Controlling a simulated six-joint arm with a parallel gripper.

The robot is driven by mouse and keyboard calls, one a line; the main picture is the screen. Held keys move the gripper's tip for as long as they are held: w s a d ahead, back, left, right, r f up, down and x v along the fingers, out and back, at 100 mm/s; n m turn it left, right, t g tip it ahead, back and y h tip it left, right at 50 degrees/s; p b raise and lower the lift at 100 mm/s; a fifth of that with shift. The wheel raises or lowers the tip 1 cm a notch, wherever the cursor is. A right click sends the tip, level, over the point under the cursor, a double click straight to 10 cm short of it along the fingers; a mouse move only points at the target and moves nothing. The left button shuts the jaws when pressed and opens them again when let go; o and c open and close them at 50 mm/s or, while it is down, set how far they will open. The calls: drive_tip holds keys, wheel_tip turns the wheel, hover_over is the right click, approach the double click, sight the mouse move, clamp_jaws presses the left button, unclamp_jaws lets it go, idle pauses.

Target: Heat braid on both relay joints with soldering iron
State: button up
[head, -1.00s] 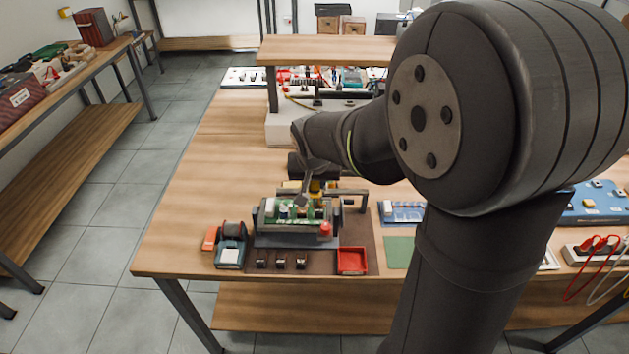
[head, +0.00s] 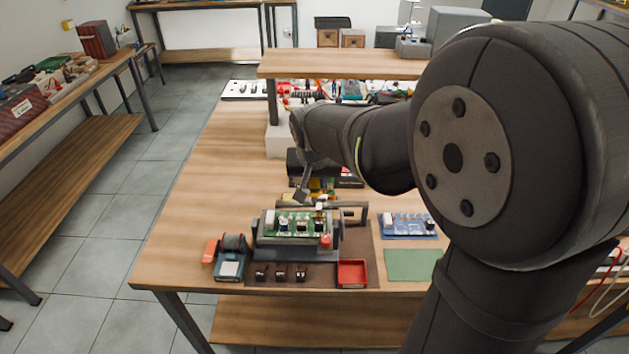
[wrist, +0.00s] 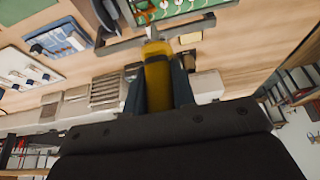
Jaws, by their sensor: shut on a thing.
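My gripper (wrist: 160,88) is shut on a yellow-handled tool, the soldering iron (wrist: 157,72), which points toward the board in the wrist view. The green circuit board (head: 294,223) sits in a grey holder (head: 268,253) near the table's front, with several components on it. In the head view my gripper (head: 306,182) is behind the board, and the tool is hard to make out there. The iron's tip appears apart from the board. The board's edge shows at the top of the wrist view (wrist: 205,8). The braid and the relay joints are too small to tell.
A red tray (head: 352,284), several small dark parts (head: 281,272) and a blue-grey box with a spool (head: 229,265) stand in front of and beside the holder. A blue board (head: 408,226) and green mat (head: 413,265) lie to the right. The left tabletop is clear.

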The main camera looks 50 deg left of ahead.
drive_tip(key=shift+w+d+f, duration=0.25)
drive_tip(key=shift+f, duration=0.35)
drive_tip(key=shift+w+d+f, duration=0.25)
drive_tip(key=shift+w+f, duration=0.05)
drive_tip(key=shift+f, duration=0.35)
drive_tip(key=shift+w+d+f, duration=0.25)
drive_tip(key=shift+f, duration=0.35)
drive_tip(key=shift+d+f, duration=0.1)
drive_tip(key=shift+f, duration=0.45)
idle(2.8)
drive_tip(key=shift+r, duration=0.1)
wheel_tip(320, 180, up, 5)
drive_tip(key=shift+f, duration=0.2)
idle(0.4)
